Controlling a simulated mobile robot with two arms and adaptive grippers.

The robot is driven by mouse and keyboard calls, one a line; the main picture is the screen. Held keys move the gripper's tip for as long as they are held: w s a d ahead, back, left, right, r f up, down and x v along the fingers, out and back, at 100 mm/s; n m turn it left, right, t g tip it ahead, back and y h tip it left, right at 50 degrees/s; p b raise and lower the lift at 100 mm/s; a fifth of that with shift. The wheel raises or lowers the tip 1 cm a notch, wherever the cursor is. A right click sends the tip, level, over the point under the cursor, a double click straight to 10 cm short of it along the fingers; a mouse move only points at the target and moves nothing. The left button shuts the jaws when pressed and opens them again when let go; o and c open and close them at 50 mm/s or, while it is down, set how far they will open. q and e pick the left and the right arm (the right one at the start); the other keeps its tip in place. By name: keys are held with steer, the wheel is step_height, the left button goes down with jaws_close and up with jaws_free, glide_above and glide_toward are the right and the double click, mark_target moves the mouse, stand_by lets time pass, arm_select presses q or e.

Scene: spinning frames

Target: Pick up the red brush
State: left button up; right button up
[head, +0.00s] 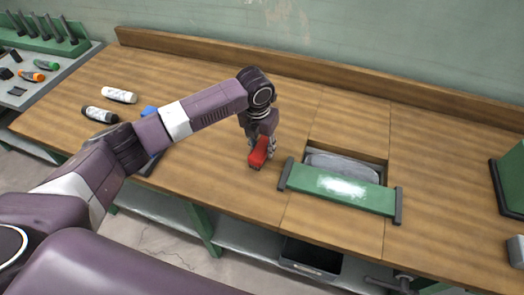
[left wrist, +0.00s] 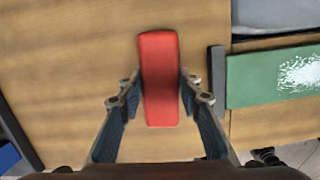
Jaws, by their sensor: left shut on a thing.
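The red brush (head: 258,153) is a small red block on the wooden bench top, left of the green panel. In the left wrist view the red brush (left wrist: 160,78) stands lengthwise between the two fingers. My left gripper (head: 262,146) reaches down over it from above. In the left wrist view my left gripper (left wrist: 160,88) has a finger against each long side of the brush and is shut on it. I cannot tell whether the brush touches the bench or is slightly above it. My right gripper is not in view.
A green panel (head: 340,187) with dark end bars lies just right of the brush, in front of a recess with a grey item (head: 342,166). Two bottles (head: 119,95) and a blue object (head: 150,112) are at left. The bench top (head: 440,180) right of the panel is clear.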

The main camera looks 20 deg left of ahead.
mark_target(262, 146)
arm_select(q)
step_height(262, 146, up, 18)
steer(key=b, duration=0.3)
steer(key=shift+b, duration=0.35)
